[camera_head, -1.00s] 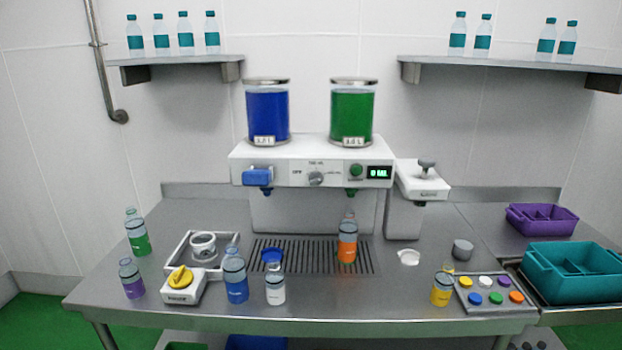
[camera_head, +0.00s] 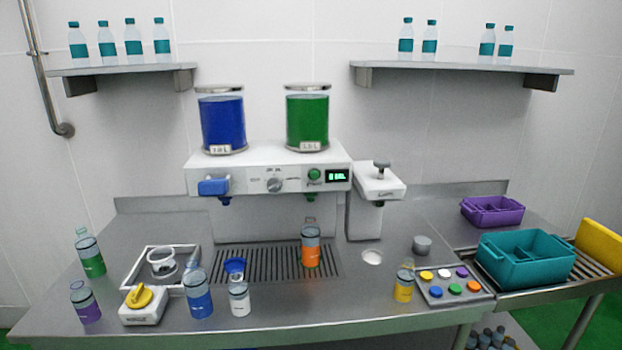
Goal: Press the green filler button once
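The green filler button (camera_head: 314,174) is a round knob on the front of the white filler machine (camera_head: 245,178), left of a small lit green display (camera_head: 338,176). The green tank (camera_head: 307,122) stands above it and the blue tank (camera_head: 223,124) to its left. A green nozzle (camera_head: 313,186) shows just under the button. A bottle with orange liquid (camera_head: 310,246) stands upright on the drip grate (camera_head: 270,264), below the green nozzle. Neither of my grippers shows in the head view.
Bottles with green (camera_head: 90,252), purple (camera_head: 86,303), blue (camera_head: 199,294), white (camera_head: 239,298) and yellow (camera_head: 403,284) contents stand on the steel table. A cap tray (camera_head: 450,299), teal crate (camera_head: 525,262) and purple crate (camera_head: 491,211) are at right. The table front centre is clear.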

